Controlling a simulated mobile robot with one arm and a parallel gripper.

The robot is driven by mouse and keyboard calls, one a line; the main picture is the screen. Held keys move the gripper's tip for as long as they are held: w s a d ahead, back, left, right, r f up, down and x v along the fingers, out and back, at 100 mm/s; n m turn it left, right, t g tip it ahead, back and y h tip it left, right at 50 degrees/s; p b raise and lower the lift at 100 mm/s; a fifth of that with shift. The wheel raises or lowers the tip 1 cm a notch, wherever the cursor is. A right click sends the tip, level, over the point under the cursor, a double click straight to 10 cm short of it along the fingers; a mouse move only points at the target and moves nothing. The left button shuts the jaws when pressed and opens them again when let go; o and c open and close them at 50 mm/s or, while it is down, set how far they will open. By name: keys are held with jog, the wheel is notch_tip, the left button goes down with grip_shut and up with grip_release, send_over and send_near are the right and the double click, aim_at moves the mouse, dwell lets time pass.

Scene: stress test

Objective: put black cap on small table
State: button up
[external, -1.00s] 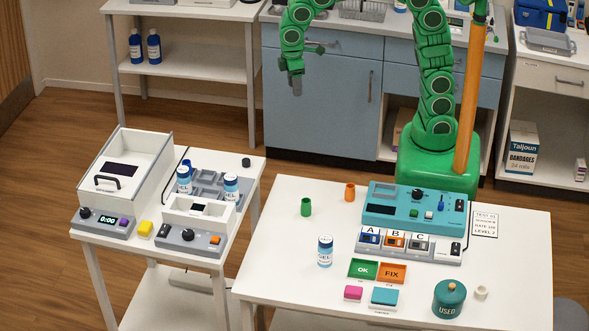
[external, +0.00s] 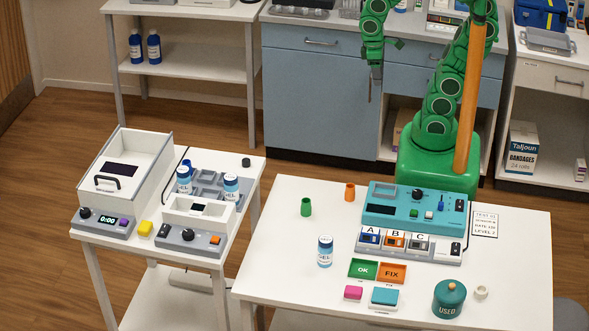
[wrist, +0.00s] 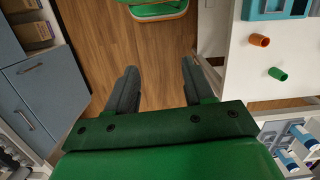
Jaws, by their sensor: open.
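A small black cap (external: 246,162) sits at the back right corner of the smaller white table (external: 256,178) on the left. Its top is dark and round. My gripper (external: 376,88) hangs in the air in front of the blue cabinets, well right of and beyond the black cap, touching nothing. In the wrist view, the two dark fingers of my gripper (wrist: 160,75) are spread apart with only wooden floor between them. I cannot make out the black cap in the wrist view.
On the larger white table (external: 275,255) stand a green cap (external: 306,207), an orange cap (external: 350,192), a labelled jar (external: 325,252) and a teal device (external: 400,208). The small table holds a white box (external: 128,165) and jars (external: 231,188). Floor shows between the tables and cabinets.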

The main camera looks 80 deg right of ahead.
jog(key=shift+m, duration=0.4)
jog(key=s, duration=0.2)
jog(key=s+d, duration=0.1)
jog(key=s, duration=0.1)
jog(key=shift+s+d+f, duration=0.1)
jog(key=shift+f, duration=0.3)
